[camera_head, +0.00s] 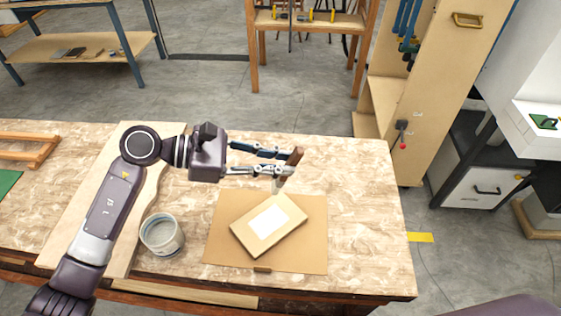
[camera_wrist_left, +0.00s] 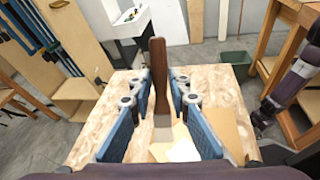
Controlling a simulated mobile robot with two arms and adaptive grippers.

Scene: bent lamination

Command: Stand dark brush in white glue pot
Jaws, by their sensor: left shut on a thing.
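The dark brush (camera_head: 294,160) has a brown handle and a pale lower end, and it is held upright with a slight tilt. My left gripper (camera_head: 284,162) is shut on it above the back edge of the brown mat. In the left wrist view the brush (camera_wrist_left: 158,78) stands between the two blue finger pads of the gripper (camera_wrist_left: 160,115). The white glue pot (camera_head: 161,234) stands on the worktop at the left, apart from the brush. Its open top faces up. My right gripper is not in view.
A wooden board with a white sheet (camera_head: 269,222) lies on the brown mat (camera_head: 313,255). A pale curved board (camera_head: 75,225) lies left of the pot. A wooden frame (camera_head: 32,150) is at the far left. The worktop (camera_head: 362,215) is clear at the right.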

